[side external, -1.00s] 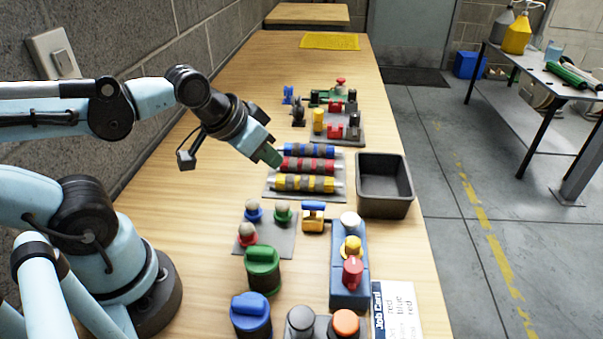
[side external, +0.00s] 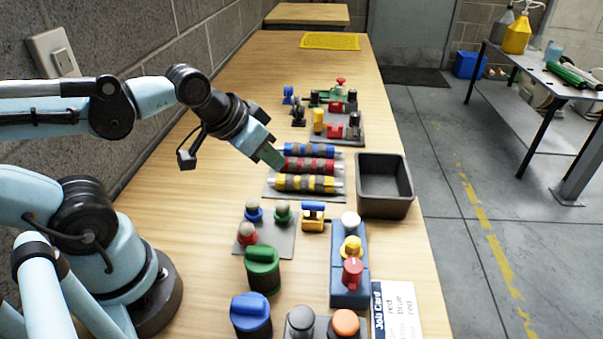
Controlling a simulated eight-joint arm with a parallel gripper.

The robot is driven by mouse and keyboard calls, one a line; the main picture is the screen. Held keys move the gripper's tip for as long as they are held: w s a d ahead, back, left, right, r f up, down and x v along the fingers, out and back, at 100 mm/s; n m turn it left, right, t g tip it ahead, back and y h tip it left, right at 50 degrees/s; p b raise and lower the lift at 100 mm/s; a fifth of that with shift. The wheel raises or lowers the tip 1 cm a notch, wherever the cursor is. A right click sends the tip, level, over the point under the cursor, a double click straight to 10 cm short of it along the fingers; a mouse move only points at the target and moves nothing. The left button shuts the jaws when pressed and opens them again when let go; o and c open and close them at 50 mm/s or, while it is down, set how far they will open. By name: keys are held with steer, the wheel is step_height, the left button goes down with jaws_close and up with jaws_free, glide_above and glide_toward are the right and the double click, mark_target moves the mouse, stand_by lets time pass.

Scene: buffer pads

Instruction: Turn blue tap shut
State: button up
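A blue-topped round knob (side external: 250,310) with a raised bar handle on a dark body stands upright at the bottom of the view, and looks like the blue tap. A matching green-topped one (side external: 262,262) stands just behind it. My gripper (side external: 272,156) hangs over the bench near the striped rollers, well away from the blue knob and touching neither knob. Its greenish fingertips show as one block, so whether there is a gap between them is hidden. I see nothing held in it.
Striped rollers (side external: 305,166) lie on a grey plate below my gripper. A dark empty bin (side external: 384,164) stands to their right. Small round-topped pegs (side external: 254,211), a blue button block (side external: 350,270) and a job card (side external: 397,308) crowd the front. Bare wood lies left of the pegs.

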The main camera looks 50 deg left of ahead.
mark_target(313, 203)
steer(key=shift+o, duration=1.1)
steer(key=shift+w+d+r, duration=0.15)
steer(key=shift+r, duration=0.05)
steer(key=o, duration=0.6)
steer(key=w+d+n+g, duration=0.1)
steer(key=w+d+r+n+g, duration=0.1)
steer(key=n, duration=0.1)
steer(key=shift+r+n+g, duration=0.3)
steer(key=shift+g, duration=0.1)
steer(key=w+d+n+g, duration=0.3)
steer(key=n+g, duration=0.1)
steer(key=n, duration=0.1)
steer(key=f, duration=1.1)
steer(key=shift+w+d+f, duration=0.15)
steer(key=shift+d, duration=0.05)
steer(key=c, duration=0.7)
